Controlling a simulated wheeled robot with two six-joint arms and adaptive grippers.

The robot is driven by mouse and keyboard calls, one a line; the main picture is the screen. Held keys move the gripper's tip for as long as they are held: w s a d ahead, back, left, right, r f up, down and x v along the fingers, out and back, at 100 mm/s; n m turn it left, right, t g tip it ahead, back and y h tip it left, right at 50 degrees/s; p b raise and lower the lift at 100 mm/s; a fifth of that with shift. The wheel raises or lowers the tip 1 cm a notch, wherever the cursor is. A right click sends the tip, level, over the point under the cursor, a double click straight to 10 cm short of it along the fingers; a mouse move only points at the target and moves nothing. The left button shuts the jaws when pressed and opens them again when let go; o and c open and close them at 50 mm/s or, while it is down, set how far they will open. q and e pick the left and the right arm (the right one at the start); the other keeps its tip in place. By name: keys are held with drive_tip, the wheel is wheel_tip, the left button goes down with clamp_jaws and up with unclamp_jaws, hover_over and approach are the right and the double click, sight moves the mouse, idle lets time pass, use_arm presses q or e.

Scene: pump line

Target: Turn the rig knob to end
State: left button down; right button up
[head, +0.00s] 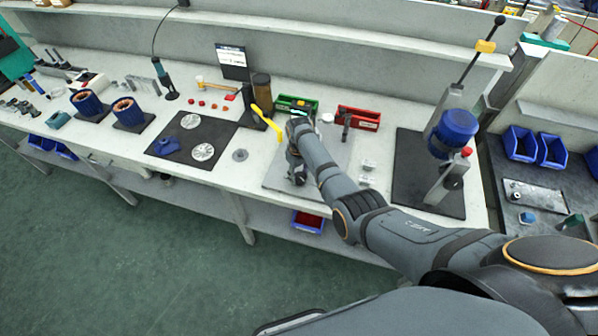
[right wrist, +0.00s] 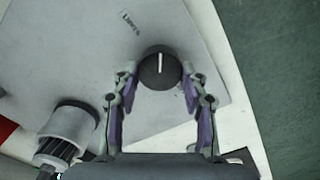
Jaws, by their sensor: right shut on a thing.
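The rig knob (right wrist: 160,68) is round and black with a white pointer line, which points to the top of the right wrist view. It sits on a light grey rig plate (right wrist: 185,25) with a small printed label. My right gripper (right wrist: 160,76) has one finger on each side of the knob and is shut on it. In the head view my right gripper (head: 297,172) reaches down over the rig plate (head: 275,182), and the knob is hidden behind it. My left gripper is not in view.
A grey cylindrical fitting (right wrist: 72,125) stands close to the left finger. On the bench are a red bin (head: 362,122), a green bin (head: 292,103), a yellow-handled tool (head: 264,118) and a blue motor stand (head: 455,130). A black mat (head: 185,135) lies to the left.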

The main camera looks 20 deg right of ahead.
drive_tip(key=m+p, duration=0.1)
drive_tip(key=m, duration=0.5)
drive_tip(key=shift+d+r+m+p, duration=0.1)
drive_tip(key=shift+m+p, duration=0.2)
drive_tip(key=m, duration=0.3)
drive_tip(key=shift+d+m+p, duration=0.1)
drive_tip(key=shift+m+p, duration=0.2)
drive_tip(key=shift+p, duration=0.05)
drive_tip(key=m, duration=0.3)
drive_tip(key=shift+m, duration=0.3)
drive_tip(key=m+p, duration=0.1)
drive_tip(key=m, duration=0.2)
drive_tip(key=shift+d+m, duration=0.1)
drive_tip(key=shift+m, duration=0.2)
drive_tip(key=m, duration=0.3)
drive_tip(key=shift+m, duration=0.3)
drive_tip(key=m, duration=0.3)
drive_tip(key=shift+s+m+p, duration=0.15)
drive_tip(key=shift+m+p, duration=0.15)
drive_tip(key=shift+m, duration=1.9)
